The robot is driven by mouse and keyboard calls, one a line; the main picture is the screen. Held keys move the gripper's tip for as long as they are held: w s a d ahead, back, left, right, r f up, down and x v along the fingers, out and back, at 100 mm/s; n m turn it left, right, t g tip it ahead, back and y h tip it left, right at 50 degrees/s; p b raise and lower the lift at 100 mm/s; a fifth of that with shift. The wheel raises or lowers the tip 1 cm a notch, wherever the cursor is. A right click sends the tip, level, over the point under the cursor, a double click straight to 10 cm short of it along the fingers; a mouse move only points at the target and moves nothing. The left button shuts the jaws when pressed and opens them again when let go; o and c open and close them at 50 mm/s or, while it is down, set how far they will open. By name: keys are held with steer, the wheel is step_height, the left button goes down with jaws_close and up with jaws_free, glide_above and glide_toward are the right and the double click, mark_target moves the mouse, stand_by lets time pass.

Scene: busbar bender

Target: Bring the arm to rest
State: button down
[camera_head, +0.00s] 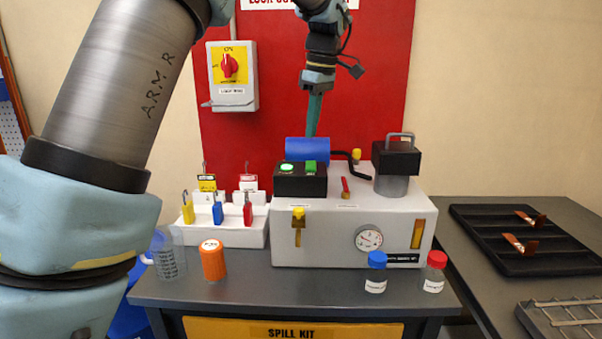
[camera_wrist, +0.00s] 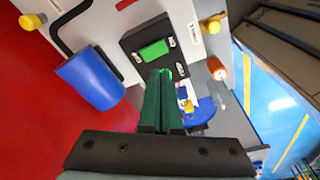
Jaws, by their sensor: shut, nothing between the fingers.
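My gripper (camera_head: 313,118) hangs pointing down above the back of the white bending machine (camera_head: 335,255), in front of the red board. Its green fingers are shut together with nothing between them. In the wrist view the closed fingers (camera_wrist: 161,95) point toward the black control box (camera_wrist: 140,32) with its green button. The same box (camera_head: 300,185) shows in the head view, just below and left of the fingertips. The blue cylinder (camera_head: 307,151) is close by the fingertips; I cannot tell whether they touch it. It also shows in the wrist view (camera_wrist: 90,80), left of the fingers.
A red rotary switch (camera_head: 229,67) is on the wall board. A padlock rack (camera_head: 240,238) stands left of the machine. An orange-capped jar (camera_head: 212,260) and blue-capped (camera_head: 376,272) and red-capped (camera_head: 434,271) bottles stand at the front. A black tray (camera_head: 490,250) lies on the right table.

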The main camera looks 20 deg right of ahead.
stand_by(0.3)
steer(key=w+a+f+m, duration=0.15)
steer(key=a+f, duration=0.35)
steer(key=a, duration=0.5)
steer(key=a+f+m, duration=0.2)
steer(key=a+f, duration=0.2)
steer(key=a, duration=0.6)
steer(key=s+a+f+m, duration=0.2)
steer(key=s+a+f, duration=0.2)
steer(key=s+a, duration=0.2)
steer(key=s+a+f+m+h, duration=0.1)
steer(key=s+a+f, duration=0.4)
steer(key=a, duration=0.5)
steer(key=shift+s+a+f+m, duration=0.15)
steer(key=shift+s+a+m, duration=0.2)
steer(key=shift+s+m, duration=0.3)
steer(key=shift+w, duration=0.1)
